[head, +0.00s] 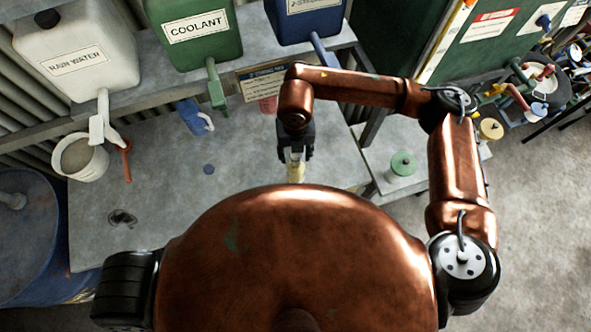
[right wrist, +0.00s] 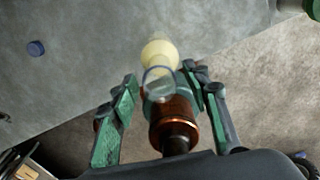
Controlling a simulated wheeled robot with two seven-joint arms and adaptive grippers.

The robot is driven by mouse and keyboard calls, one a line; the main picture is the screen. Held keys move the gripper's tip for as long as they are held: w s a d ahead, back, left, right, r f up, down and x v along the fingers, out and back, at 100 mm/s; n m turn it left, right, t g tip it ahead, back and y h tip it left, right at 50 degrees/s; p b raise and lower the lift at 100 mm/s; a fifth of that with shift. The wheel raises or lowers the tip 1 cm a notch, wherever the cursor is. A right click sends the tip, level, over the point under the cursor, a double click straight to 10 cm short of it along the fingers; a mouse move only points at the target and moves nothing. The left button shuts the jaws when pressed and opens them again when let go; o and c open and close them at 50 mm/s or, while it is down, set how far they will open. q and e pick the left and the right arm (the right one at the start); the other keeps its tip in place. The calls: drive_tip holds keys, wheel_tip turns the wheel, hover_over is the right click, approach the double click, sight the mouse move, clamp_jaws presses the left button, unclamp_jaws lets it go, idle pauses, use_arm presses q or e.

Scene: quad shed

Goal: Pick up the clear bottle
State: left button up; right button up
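The clear bottle (head: 295,173) stands on the grey bench top, close to its front edge and just above my copper body in the head view. In the right wrist view the bottle (right wrist: 159,82) shows a clear rounded end and a pale yellow part. My right gripper (head: 295,152) is over the bottle, pointing down. In the right wrist view its green fingers (right wrist: 160,78) are spread, one to each side of the bottle, with visible gaps. I cannot tell how far the bottle reaches between them. My left gripper is out of view.
White, green (head: 197,32) and blue jugs stand on the shelf behind. A blue cap (head: 208,169) lies on the bench (head: 150,195). A green-topped container (head: 403,164) stands at right.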

clamp_jaws()
idle(0.3)
idle(0.5)
